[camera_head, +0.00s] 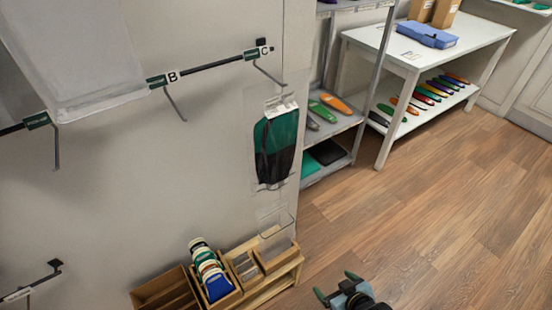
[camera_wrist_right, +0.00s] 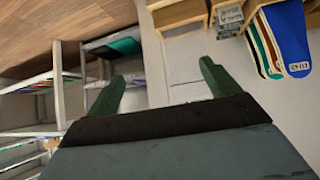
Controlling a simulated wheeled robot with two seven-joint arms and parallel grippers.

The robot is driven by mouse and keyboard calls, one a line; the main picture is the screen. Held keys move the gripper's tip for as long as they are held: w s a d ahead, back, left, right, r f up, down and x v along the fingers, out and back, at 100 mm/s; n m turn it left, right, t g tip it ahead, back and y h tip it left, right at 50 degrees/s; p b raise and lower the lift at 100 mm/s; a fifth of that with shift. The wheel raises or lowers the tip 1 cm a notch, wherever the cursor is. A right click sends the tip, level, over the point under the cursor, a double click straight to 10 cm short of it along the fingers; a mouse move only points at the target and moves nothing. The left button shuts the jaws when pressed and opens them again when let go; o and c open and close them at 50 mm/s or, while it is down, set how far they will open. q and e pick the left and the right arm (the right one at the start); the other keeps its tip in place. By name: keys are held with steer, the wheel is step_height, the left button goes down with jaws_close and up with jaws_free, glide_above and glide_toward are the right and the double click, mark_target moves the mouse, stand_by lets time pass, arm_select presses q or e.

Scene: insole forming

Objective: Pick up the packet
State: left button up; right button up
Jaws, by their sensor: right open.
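The packet (camera_head: 276,145) is a clear bag with a dark green and black item inside. I cannot make out the packet clearly in the wrist view. My left gripper is not in view.
Wooden boxes (camera_head: 168,291) stand low against the wall, one holding colourful insoles (camera_head: 210,272). A metal shelf rack (camera_head: 341,125) stands right of the packet. A white table (camera_head: 400,52) is behind it. Hook B (camera_head: 175,103) is empty. The wooden floor at right is clear.

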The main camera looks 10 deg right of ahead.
steer(key=w+a+r+t+y+b, duration=0.2)
steer(key=w+r+t, duration=0.2)
steer(key=w+r, duration=0.45)
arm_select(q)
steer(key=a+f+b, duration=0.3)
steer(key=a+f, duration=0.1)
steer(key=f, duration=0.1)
arm_select(e)
steer(key=n+t+y, duration=0.1)
steer(key=t+y, duration=0.2)
steer(key=t, duration=0.1)
glide_toward(281, 170)
steer(key=shift+b+x, duration=1.05)
steer(key=shift+x, duration=3.2)
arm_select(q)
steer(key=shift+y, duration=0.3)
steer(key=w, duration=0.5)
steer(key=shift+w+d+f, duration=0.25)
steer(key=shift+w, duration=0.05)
arm_select(e)
steer(key=shift+f, duration=0.1)
steer(key=c, duration=1.1)
